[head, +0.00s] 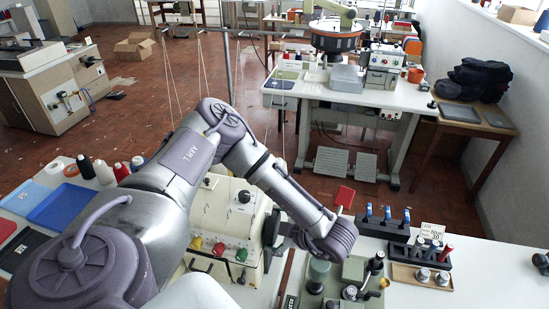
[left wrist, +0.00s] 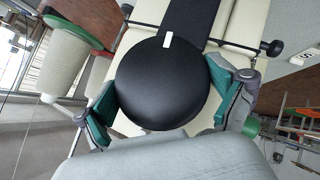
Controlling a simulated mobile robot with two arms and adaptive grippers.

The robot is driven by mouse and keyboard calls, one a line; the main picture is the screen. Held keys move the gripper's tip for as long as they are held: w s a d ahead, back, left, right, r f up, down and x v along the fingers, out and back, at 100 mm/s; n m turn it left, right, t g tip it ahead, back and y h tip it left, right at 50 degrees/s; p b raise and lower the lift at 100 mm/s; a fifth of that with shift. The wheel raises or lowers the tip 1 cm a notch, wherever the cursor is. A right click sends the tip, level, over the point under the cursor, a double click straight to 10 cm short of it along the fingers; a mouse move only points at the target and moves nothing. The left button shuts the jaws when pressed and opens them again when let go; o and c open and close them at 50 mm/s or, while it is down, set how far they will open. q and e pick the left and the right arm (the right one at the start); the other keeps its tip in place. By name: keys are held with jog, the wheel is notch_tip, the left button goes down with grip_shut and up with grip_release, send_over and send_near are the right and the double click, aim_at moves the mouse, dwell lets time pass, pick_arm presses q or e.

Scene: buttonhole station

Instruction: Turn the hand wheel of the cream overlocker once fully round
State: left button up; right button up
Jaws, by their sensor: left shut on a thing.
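The cream overlocker (head: 225,212) stands on the near table in the head view, with coloured dials on its front. In the left wrist view its cream body (left wrist: 243,32) lies behind the round black hand wheel (left wrist: 168,85). A small white mark shows at the wheel's upper edge, by a dark strip. My left gripper (left wrist: 165,92) is shut on the wheel, its green-padded fingers touching the rim on opposite sides. In the head view this gripper is at the machine's right side, partly covered by my arm, and the wheel is hidden. My right gripper is not in view.
Right of the overlocker are a green-topped machine part (head: 352,270), a black rack with blue-handled tools (head: 385,222) and a wooden spool tray (head: 421,276). A red pad (head: 345,197) lies behind. Thread cones (head: 103,172) and a blue tray (head: 64,207) are left.

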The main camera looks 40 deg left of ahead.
pick_arm(q)
jog(key=m+g+h, duration=0.1)
jog(key=g+h, duration=0.1)
jog(key=g, duration=0.1)
jog(key=shift+f+m+b, duration=0.1)
jog(key=shift+m+b, duration=0.3)
jog(key=m+g+h+b, duration=0.1)
jog(key=g, duration=0.1)
jog(key=shift+w+m+g, duration=0.1)
jog(key=shift+m+g, duration=0.2)
jog(key=shift+m+g+h, duration=0.3)
jog(key=shift+g+h, duration=0.2)
jog(key=shift+g, duration=0.1)
jog(key=shift+m+g+h, duration=0.3)
jog(key=shift+m+g, duration=0.1)
jog(key=shift+g, duration=0.3)
jog(key=shift+m+g, duration=0.3)
jog(key=o, duration=0.8)
jog(key=shift+c, duration=0.2)
